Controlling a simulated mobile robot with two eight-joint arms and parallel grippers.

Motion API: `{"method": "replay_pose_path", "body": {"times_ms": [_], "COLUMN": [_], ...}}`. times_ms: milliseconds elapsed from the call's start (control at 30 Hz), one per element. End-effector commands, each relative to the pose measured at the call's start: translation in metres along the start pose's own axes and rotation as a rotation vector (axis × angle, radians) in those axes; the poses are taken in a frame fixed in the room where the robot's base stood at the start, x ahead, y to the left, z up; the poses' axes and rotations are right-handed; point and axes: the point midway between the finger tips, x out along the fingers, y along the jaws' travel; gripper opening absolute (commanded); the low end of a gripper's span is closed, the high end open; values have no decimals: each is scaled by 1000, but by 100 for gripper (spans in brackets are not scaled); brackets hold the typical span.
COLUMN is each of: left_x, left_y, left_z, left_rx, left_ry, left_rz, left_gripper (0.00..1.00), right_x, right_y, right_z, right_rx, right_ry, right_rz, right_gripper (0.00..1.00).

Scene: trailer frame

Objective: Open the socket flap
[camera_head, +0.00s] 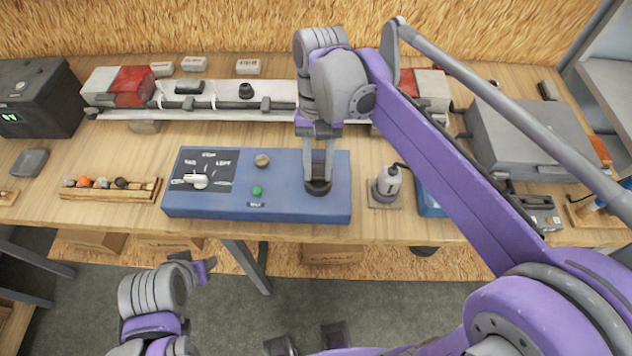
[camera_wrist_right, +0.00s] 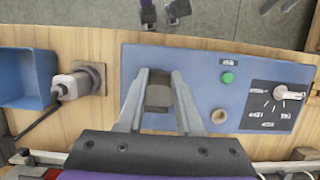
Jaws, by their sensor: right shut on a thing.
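The blue control box (camera_head: 285,205) stands on the wooden workbench. A dark socket (camera_head: 318,188) sits at its right end. My right gripper (camera_head: 319,178) reaches down onto the socket from above. In the right wrist view its two fingers (camera_wrist_right: 158,100) stand on either side of the dark brownish socket flap (camera_wrist_right: 158,95) and are shut on it. The flap looks closed over the socket, though the fingers hide its sides. My left gripper (camera_head: 205,270) hangs in front of the bench, away from the box; its jaw opening is unclear.
The box also carries a white rotary knob (camera_head: 196,181), a green button (camera_head: 257,190) and a brass round part (camera_head: 262,160). A grey plug (camera_head: 388,182) on a small plate stands close right of the box. A wooden rack (camera_head: 110,188) lies left. A rail assembly runs behind.

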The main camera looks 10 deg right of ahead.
Motion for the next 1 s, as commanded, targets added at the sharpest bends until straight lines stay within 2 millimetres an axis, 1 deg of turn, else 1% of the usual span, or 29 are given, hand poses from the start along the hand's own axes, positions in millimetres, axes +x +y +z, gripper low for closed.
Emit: {"method": "replay_pose_path", "body": {"times_ms": [133, 267, 600, 1000], "left_x": [0, -2, -12, -13], "left_y": [0, 0, 0, 0], "left_z": [0, -2, -13, -14], "left_rx": [0, 0, 0, 0], "left_ry": [0, 1, 12, 12], "left_rz": [0, 0, 0, 0], "left_gripper": [52, 52, 52, 52], "right_x": [1, -3, -24, -25], "right_y": [0, 0, 0, 0], "right_z": [0, -2, -11, -13], "right_rx": [0, 0, 1, 0], "right_ry": [0, 0, 2, 0], "right_rz": [0, 0, -1, 0], "right_gripper": [15, 15, 15, 15]}}
